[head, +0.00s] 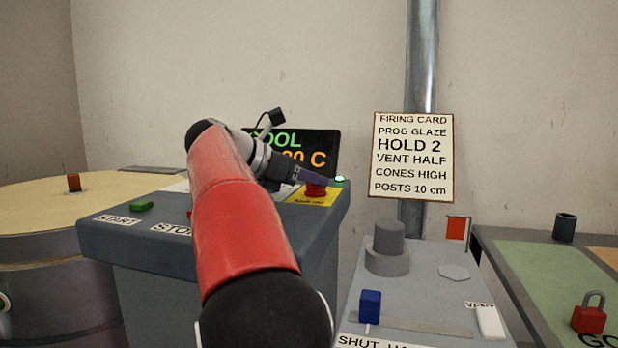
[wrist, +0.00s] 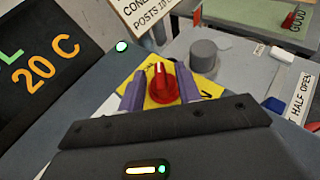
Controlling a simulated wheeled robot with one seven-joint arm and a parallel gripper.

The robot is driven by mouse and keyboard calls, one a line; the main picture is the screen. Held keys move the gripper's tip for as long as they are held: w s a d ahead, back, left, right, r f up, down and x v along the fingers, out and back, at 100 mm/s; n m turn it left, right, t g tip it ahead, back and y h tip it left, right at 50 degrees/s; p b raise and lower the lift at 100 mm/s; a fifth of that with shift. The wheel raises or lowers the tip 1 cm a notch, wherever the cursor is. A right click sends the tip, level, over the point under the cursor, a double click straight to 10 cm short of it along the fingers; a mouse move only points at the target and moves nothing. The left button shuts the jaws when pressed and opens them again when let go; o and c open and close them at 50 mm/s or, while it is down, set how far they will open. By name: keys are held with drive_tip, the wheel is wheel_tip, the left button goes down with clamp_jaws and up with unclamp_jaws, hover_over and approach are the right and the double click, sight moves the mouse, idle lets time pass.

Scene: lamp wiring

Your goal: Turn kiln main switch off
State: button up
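The kiln main switch is a red rotary knob (wrist: 162,86) with a white pointer mark, on a yellow plate (wrist: 138,100). In the wrist view the mark points up the picture. In the head view the red knob (head: 316,191) sits at the right end of the grey control console (head: 135,240). My gripper (wrist: 160,82) is over the knob, its purple fingers apart on either side of it; it also shows in the head view (head: 312,176). I cannot tell whether the fingers touch the knob. The plate's lettering is mostly hidden.
A display (wrist: 38,68) reading "20 C" stands behind the console, with a lit green lamp (wrist: 122,46) beside it. Green START (head: 140,206) is at the console's left. A grey panel (head: 420,262) with a blue lever (head: 370,306) is at right. A firing card (head: 413,157) hangs behind.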

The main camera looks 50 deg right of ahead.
drive_tip(key=shift+c, duration=0.4)
clamp_jaws()
